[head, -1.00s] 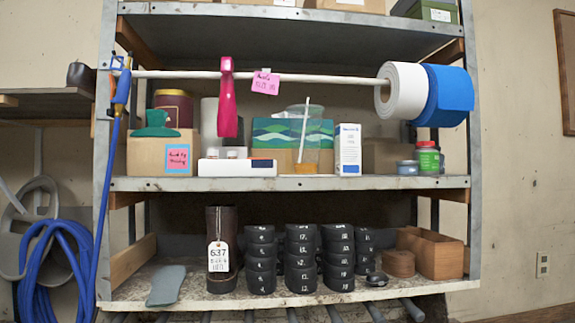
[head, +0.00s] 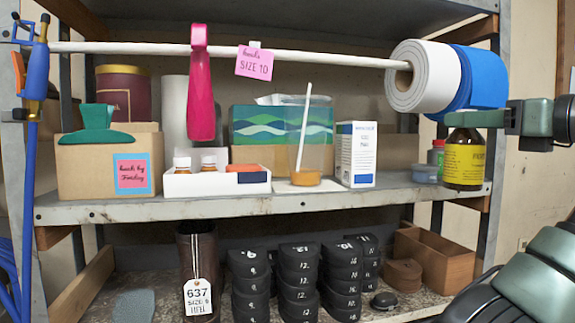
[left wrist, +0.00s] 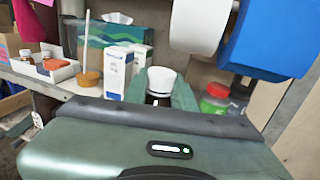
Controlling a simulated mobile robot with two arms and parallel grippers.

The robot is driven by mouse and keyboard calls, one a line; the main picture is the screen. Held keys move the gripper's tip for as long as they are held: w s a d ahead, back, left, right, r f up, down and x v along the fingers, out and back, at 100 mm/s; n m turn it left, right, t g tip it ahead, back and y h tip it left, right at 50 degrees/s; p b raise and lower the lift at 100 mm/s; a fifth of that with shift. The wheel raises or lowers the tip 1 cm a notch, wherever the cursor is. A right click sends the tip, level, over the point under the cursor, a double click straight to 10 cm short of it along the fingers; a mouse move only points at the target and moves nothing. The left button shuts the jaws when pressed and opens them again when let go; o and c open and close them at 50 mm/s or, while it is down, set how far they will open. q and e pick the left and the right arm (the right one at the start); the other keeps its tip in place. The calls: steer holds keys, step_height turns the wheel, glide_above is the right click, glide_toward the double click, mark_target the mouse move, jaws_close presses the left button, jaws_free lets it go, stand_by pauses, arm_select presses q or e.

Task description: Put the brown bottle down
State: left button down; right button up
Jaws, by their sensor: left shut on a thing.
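The brown bottle (head: 465,160) has a yellow label and is upright at the right end of the middle shelf (head: 300,204). My left gripper (head: 474,118) is shut on it near the top, at the right of the head view. The bottle's base is at the height of the shelf's front edge; I cannot tell whether it touches the shelf. In the left wrist view, the bottle's white cap (left wrist: 161,79) and dark neck show between the green jaws, and its lower part is hidden. My right gripper is not in view.
A blue-grey tub (head: 425,173) and a red-lidded green jar (left wrist: 215,98) stand close to the bottle. A white and blue box (head: 357,154) is to the left. White (head: 423,80) and blue (head: 480,80) rolls hang above. Some bare shelf lies between box and tub.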

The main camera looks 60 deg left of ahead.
arm_select(q)
steer(key=shift+s+d+r, duration=0.1)
steer(key=shift+r, duration=0.15)
steer(key=a+f+p, duration=0.1)
steer(key=a+p, duration=0.7)
steer(key=a, duration=0.9)
steer(key=shift+w+a+f, duration=0.15)
steer(key=shift+w+f, duration=0.15)
steer(key=c, duration=1.6)
jaws_free()
steer(key=shift+f, duration=0.1)
steer(key=o, duration=0.5)
steer(key=shift+a, duration=0.15)
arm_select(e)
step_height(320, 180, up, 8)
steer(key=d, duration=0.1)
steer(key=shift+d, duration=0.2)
